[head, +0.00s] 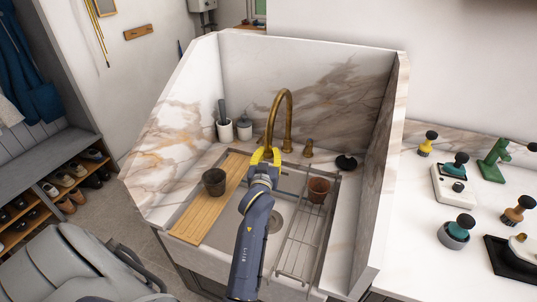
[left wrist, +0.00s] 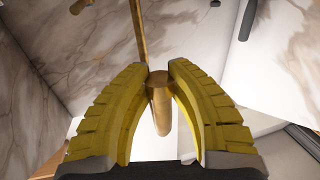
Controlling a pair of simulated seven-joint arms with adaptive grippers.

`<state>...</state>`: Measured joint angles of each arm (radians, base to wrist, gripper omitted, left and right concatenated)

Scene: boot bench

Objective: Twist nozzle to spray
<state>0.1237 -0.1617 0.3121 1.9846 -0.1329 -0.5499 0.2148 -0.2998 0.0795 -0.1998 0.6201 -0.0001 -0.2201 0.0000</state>
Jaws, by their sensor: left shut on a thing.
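The brass faucet (head: 289,112) rises behind the sink in an arch, and its spout end comes down toward the basin. My left gripper (head: 265,156), with yellow fingers, is at this lower end, above the sink. In the left wrist view the brass cylindrical nozzle (left wrist: 160,100) sits between the two yellow fingers of my left gripper (left wrist: 161,72), which are shut on it near their tips. The faucet's thin brass pipe runs up from there. No water shows. My right gripper is not in view.
A wooden board (head: 207,197) with a dark pot (head: 214,181) lies across the sink's left side. A wire rack (head: 298,243) with a terracotta pot (head: 318,189) is at the right. A brass handle (head: 308,148) and a black knob (head: 346,162) stand at the back right. Marble walls enclose the sink.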

